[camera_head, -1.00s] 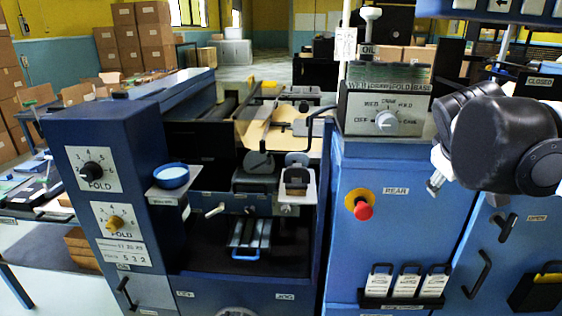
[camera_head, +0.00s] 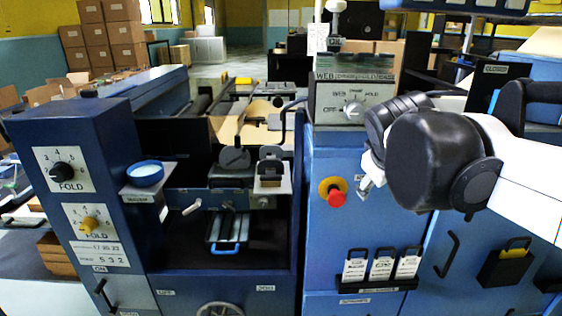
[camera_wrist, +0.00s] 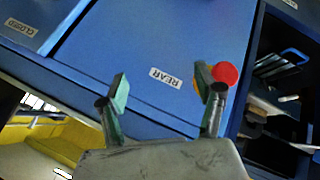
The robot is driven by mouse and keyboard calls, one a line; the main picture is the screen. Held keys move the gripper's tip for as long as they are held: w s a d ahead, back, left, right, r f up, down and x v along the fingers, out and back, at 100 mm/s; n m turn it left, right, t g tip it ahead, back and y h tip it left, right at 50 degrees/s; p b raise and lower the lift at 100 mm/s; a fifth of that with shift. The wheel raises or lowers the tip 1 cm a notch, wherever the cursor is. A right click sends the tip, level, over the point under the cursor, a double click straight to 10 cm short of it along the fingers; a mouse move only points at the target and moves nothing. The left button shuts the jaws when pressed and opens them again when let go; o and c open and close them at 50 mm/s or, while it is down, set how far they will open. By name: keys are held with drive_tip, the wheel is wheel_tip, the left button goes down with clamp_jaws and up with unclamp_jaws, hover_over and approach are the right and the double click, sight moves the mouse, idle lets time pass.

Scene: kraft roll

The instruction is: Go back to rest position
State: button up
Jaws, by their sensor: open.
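My gripper (camera_wrist: 162,98) is open and empty in the wrist view, its two fingers apart in front of the blue machine panel (camera_wrist: 155,50). The panel carries a REAR label, and a red knob (camera_wrist: 225,74) shows just beyond the right finger. In the head view my arm reaches in from the right, and the tip of my gripper (camera_head: 368,186) shows small at its left end. It appears right of the red emergency button (camera_head: 336,197). The fingers are mostly hidden there by the wrist.
The blue machine has fold dials (camera_head: 62,172), a blue-rimmed bowl (camera_head: 145,173), a rotary selector (camera_head: 353,109) and a rack of tags (camera_head: 381,266). A black holder (camera_head: 503,264) is on the right panel. Stacked cartons (camera_head: 100,38) stand far back left.

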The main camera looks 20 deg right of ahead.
drive_tip(key=s+a+f+y, duration=0.1)
drive_tip(key=s+a+f, duration=0.2)
drive_tip(key=a, duration=0.2)
drive_tip(key=s+a+f+m+y, duration=0.1)
drive_tip(key=s+a+f+y, duration=0.1)
drive_tip(key=a, duration=0.4)
drive_tip(key=s+a+f+y, duration=0.2)
drive_tip(key=s+a+f, duration=0.1)
drive_tip(key=a+f, duration=0.2)
drive_tip(key=shift+s+a+f+m, duration=0.35)
drive_tip(key=shift+s+f+m, duration=0.05)
drive_tip(key=shift+f, duration=0.2)
